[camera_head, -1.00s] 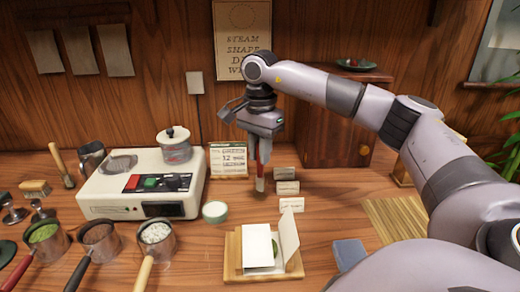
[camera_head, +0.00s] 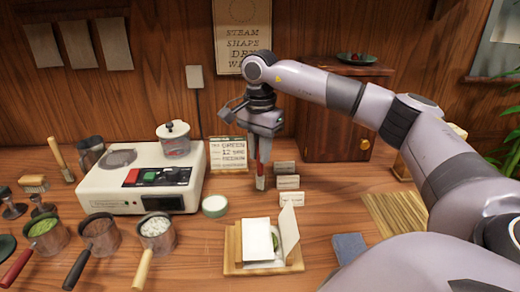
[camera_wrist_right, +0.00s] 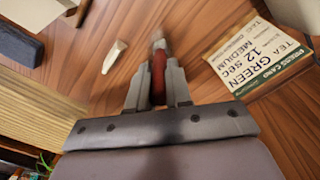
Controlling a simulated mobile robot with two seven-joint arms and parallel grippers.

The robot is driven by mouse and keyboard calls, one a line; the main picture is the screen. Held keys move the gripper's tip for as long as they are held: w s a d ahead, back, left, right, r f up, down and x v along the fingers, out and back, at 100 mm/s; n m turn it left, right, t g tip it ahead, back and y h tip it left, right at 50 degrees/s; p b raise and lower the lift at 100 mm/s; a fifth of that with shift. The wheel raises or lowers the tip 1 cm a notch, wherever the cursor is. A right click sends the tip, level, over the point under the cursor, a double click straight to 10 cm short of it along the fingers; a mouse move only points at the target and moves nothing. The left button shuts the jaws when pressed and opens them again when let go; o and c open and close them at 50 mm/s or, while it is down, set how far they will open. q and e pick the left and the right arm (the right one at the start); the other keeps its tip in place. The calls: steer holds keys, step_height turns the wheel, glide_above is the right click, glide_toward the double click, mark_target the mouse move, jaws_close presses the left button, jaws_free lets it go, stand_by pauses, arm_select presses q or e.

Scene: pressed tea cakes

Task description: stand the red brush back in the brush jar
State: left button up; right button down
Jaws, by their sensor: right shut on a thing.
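My right gripper (camera_head: 258,164) is shut on the red brush (camera_head: 262,170) and holds it upright, tip down, near the small cards at the back of the counter. In the right wrist view the red handle (camera_wrist_right: 158,77) is between the two fingers (camera_wrist_right: 157,92), with the pale blurred tip beyond them. I cannot tell whether the tip touches the counter. A dark metal cup (camera_head: 91,152) stands at the back left and may be the brush jar; I cannot tell for sure. My left gripper is not in view.
A white steamer unit (camera_head: 140,178) with a lidded glass pot (camera_head: 174,140) stands left of the brush. A printed card (camera_head: 228,154) stands just behind it. Small label cards (camera_head: 288,182) stand to its right. A wooden tray (camera_head: 232,252) is in front. Several handled cups fill the front left.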

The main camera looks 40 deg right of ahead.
steer(key=c, duration=1)
jaws_free()
steer(key=shift+o, duration=0.2)
steer(key=shift+r, duration=3.6)
